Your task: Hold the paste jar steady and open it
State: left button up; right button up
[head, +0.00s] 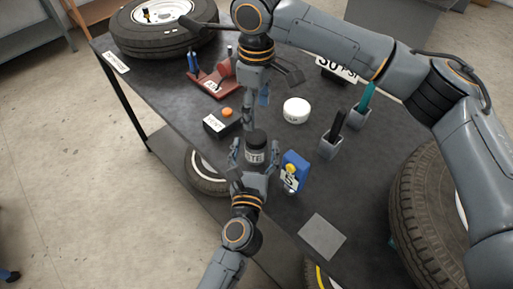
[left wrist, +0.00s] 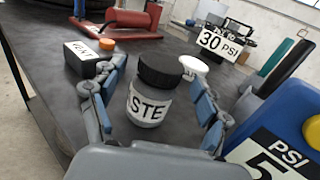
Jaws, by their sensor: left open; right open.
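The paste jar (head: 255,155) is a grey jar with a black lid and a white label, upright on the dark table. In the left wrist view the jar (left wrist: 148,107) stands between my left gripper's blue-padded fingers, with gaps on both sides; its lid (left wrist: 160,71) is on. My left gripper (head: 254,166) is open around the jar from the near side. My right gripper (head: 266,95) is open and empty, beyond the jar in the head view, pointing down; its fingers are partly hidden by its wrist.
A black box with an orange button (head: 227,112) is left of the jar, and a blue and yellow PSI device (head: 295,170) right. A white round tub (head: 296,110), tool holders (head: 330,147) and a red stand (head: 212,84) lie behind. A grey square plate (head: 322,237) lies in front.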

pick_arm(q)
jog(key=shift+w+d, duration=0.15)
jog(key=shift+w, duration=1.4)
jog(key=shift+r, duration=0.1)
jog(key=shift+s, duration=0.1)
grip_shut()
